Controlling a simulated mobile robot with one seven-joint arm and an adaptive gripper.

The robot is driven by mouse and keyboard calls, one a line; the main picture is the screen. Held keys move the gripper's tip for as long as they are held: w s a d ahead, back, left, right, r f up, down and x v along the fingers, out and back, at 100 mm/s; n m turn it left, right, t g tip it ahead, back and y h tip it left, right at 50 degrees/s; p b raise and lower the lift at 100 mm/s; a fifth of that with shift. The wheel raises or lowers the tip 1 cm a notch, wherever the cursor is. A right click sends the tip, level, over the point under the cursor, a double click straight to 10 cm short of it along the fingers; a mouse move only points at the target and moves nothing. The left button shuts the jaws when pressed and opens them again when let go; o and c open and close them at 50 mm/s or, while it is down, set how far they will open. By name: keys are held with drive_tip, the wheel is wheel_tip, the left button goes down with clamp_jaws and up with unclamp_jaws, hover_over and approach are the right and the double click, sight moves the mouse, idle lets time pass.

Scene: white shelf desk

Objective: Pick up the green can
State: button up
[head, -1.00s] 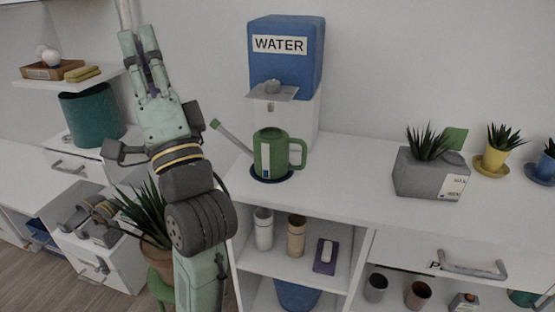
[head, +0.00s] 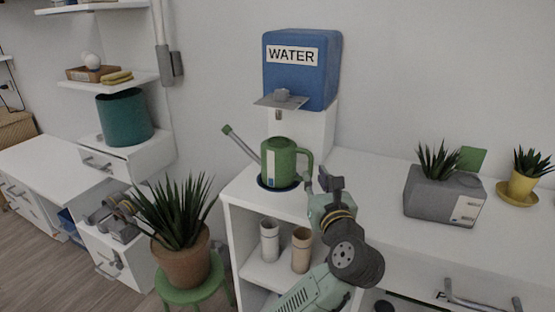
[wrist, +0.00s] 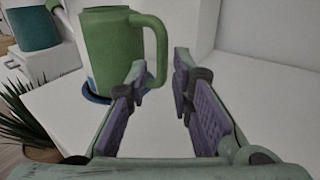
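The green can (head: 279,163) is a watering can with a long grey-green spout to the left and a loop handle on the right. It stands upright on a dark blue round saucer (head: 263,186) on the white desk top. My gripper (head: 311,182) is low on the can's handle side in the head view. In the wrist view my gripper (wrist: 160,68) is open, with purple-padded fingers. The handle appears between the fingertips, nearer the left one; contact cannot be told.
A blue WATER tank (head: 300,75) on a white stand is behind the can. A grey planter (head: 440,195) is to the right. A potted plant (head: 182,255) on a green stool is at the left. Cups (head: 270,240) stand on the shelf below. Desk top between can and planter is clear.

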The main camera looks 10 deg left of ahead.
sight(311, 169)
drive_tip(key=p+x, duration=0.1)
drive_tip(key=x, duration=0.5)
drive_tip(key=shift+d+f, duration=0.15)
clamp_jaws()
idle(0.4)
